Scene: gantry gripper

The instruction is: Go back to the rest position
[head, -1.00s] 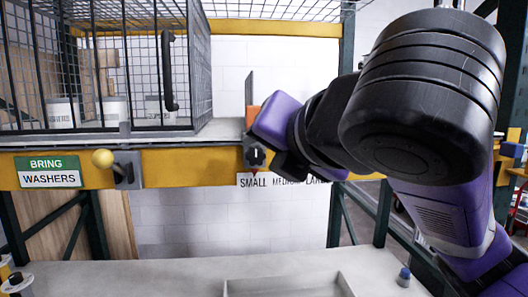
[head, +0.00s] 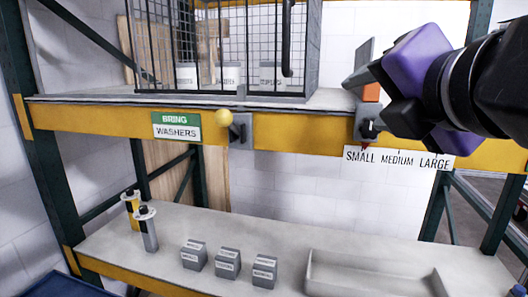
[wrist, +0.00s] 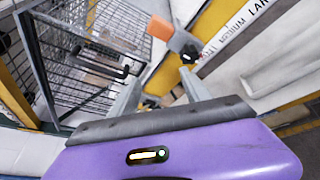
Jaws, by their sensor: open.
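My gripper (wrist: 160,92) shows in the wrist view with its two light grey fingers apart and nothing between them. Its purple body fills the bottom of that view. In the head view my purple and black arm reaches in from the upper right, in front of the yellow beam's right part. A black knob (head: 369,129) with a red pointer sits on the beam above the size label (head: 398,159), just left of my arm. The knob also shows in the wrist view (wrist: 190,53), beyond the fingers.
A wire cage (head: 228,45) stands on the upper shelf. The yellow beam (head: 300,134) carries a green sign (head: 176,126) and a yellow ball-ended lever (head: 224,117). The bench below holds three grey boxes (head: 227,263), two posts (head: 148,229) and an open tray (head: 372,280).

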